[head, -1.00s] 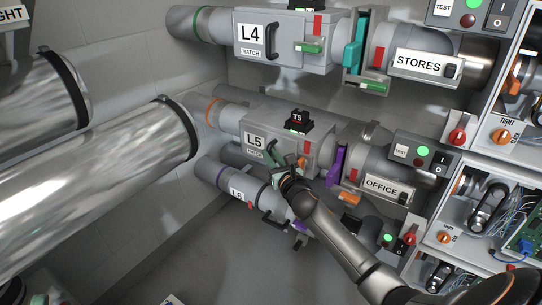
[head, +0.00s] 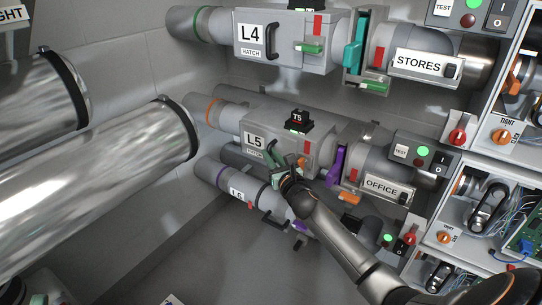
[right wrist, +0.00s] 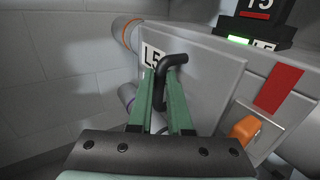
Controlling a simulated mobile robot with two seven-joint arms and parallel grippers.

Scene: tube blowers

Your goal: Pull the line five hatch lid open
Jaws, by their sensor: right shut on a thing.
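The line five hatch lid (head: 257,151) is the grey front panel marked L5 on the middle pipe housing. In the right wrist view the lid (right wrist: 205,85) looks flat against its housing. Its black bent handle (right wrist: 174,62) stands between the green fingers of my right gripper (right wrist: 168,82). The fingers are shut on the handle. In the head view my right gripper (head: 279,158) covers most of that handle. An orange latch (right wrist: 243,128) sits below a red stripe on the housing, right of the lid. My left gripper is not in view.
The L4 housing (head: 283,45) is above, and the L6 pipe (head: 236,186) runs below. A black T5 tag (head: 298,118) stands on the L5 housing. A purple gate handle (head: 336,165) is to the right. Large metal ducts (head: 100,185) fill the left.

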